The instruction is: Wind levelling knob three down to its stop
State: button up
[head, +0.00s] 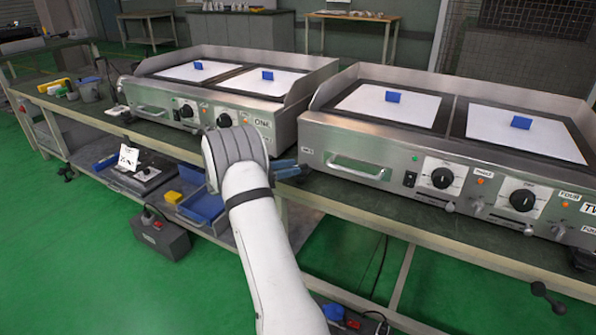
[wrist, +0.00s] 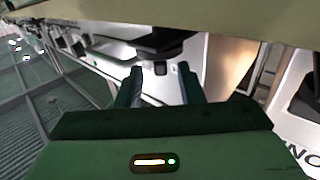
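My gripper (head: 294,168) is in the gap between the two griddles, by the front left corner of the right-hand griddle (head: 345,145). In the wrist view its two blue-green fingers (wrist: 160,78) are apart, with nothing seen gripped between them. A dark round knob-like part (wrist: 158,44) lies just beyond the fingertips, with a small dark stub below it. I cannot tell whether the fingers touch it, nor read a number on it. In the head view my arm and gripper hide this spot. A small label (head: 307,150) on the griddle corner is hard to read.
The left-hand griddle (head: 259,110) stands close behind my gripper on the same bench (head: 425,232). Black dials (head: 443,178) and small front levers line the right-hand griddle. A blue tray (head: 203,207) and a dark box (head: 160,236) lie lower left. Green floor is open in front.

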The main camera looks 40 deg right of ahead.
jog(key=shift+b+x, duration=0.35)
jog(key=shift+x, duration=1.4)
grip_shut()
jog(key=shift+a, duration=0.15)
